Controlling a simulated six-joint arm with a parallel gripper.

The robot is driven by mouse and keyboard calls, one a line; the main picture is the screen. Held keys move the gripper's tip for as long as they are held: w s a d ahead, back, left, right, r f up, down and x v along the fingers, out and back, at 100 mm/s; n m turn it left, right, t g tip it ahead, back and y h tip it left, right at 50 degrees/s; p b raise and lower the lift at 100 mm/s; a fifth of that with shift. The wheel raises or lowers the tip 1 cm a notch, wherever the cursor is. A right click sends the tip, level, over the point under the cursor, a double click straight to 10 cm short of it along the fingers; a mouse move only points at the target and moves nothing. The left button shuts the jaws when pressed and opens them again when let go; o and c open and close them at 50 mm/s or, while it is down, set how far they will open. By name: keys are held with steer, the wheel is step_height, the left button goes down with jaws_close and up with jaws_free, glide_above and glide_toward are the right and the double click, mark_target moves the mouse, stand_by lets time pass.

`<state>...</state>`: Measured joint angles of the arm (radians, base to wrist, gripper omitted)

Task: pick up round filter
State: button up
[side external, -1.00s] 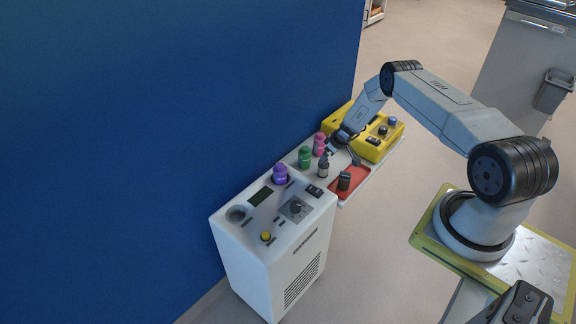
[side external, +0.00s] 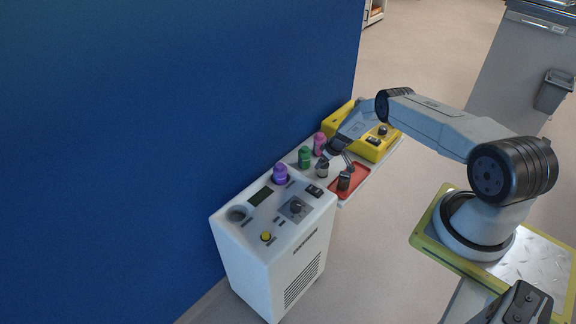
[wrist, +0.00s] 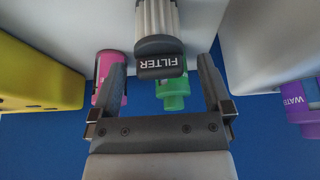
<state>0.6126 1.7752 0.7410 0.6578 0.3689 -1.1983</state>
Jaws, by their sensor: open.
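The round filter (wrist: 158,38) has a pale pleated body and a black cap marked FILTER. In the wrist view it is at the top centre, between and just beyond the fingertips of my open gripper (wrist: 161,64). No contact is clear. In the side external view the filter (side external: 322,170) is small and stands upright on the pale shelf, in front of the green bottle. My gripper (side external: 336,161) is just above and beside it, with its fingers spread. The filter's top is partly hidden there.
A pink bottle (side external: 319,143), green bottle (side external: 305,158) and purple bottle (side external: 280,174) stand near the blue wall (side external: 170,130). A yellow device (side external: 372,148) is behind. A dark item (side external: 344,182) stands on the red tray (side external: 355,190). A white console (side external: 262,245) is in front.

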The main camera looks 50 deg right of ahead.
steer(key=shift+w+f, duration=0.15)
steer(key=shift+f, duration=0.2)
stand_by(0.4)
steer(key=c, duration=1.3)
